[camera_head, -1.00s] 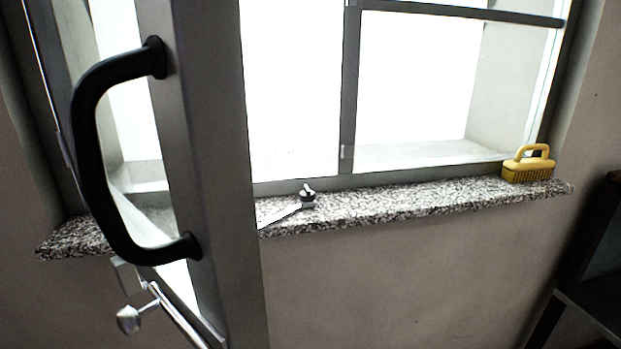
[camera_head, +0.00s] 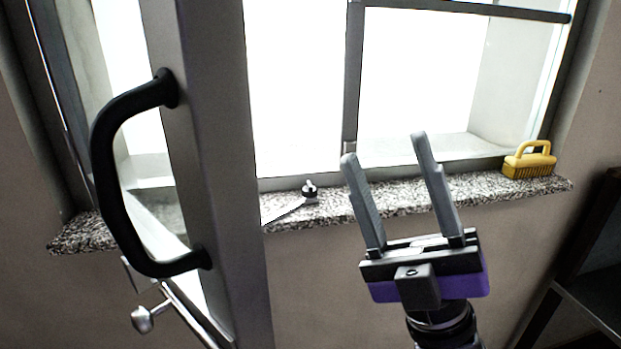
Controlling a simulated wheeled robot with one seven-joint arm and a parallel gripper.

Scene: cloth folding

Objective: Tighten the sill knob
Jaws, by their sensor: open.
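The sill knob (camera_head: 309,189) is a small dark knob with a pale top on the speckled granite sill (camera_head: 400,204), left of the picture's middle. A flat pale metal strip (camera_head: 288,212) runs from it down to the left towards the open window sash. My gripper (camera_head: 384,147) is in front of the sill, right of the knob, with its two long grey fingers pointing up and apart. Nothing is between the fingers. The gripper and the knob do not touch in the picture.
The open window sash (camera_head: 215,120) with a black handle (camera_head: 106,170) stands at the left, close to the camera. A yellow brush (camera_head: 529,162) sits on the sill's right end. A dark shelf (camera_head: 590,290) stands at the lower right. The sill between knob and brush is clear.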

